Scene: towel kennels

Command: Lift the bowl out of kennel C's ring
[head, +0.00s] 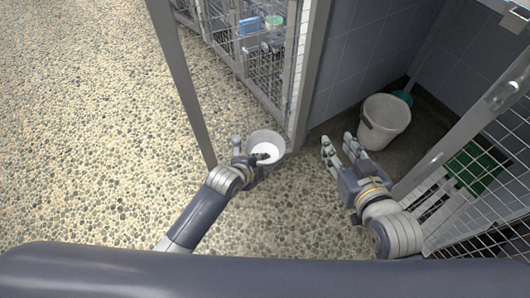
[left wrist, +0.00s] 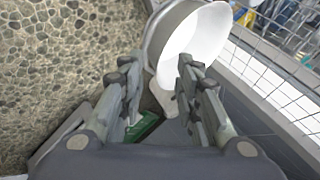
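The bowl (head: 267,143), grey outside and white inside, is beside the kennel's corner post; it also fills the top middle of the left wrist view (left wrist: 197,38). My left gripper (head: 249,150) is at the bowl's near left side. Its fingers stand apart across the bowl's wall, one outside and one over the white inside, with a gap still showing between them (left wrist: 155,75). No ring can be made out clearly; I cannot tell whether the grey band at the rim is part of one. My right gripper (head: 340,148) is open and empty, to the right of the bowl.
A whitish bucket (head: 384,122) stands in the tiled kennel beyond my right gripper. A white slatted rack (head: 437,212) with a green item (head: 474,168) lies at the right, behind wire mesh. A grey post (head: 183,85) rises left of the bowl. The pebbled floor (head: 90,120) at left is clear.

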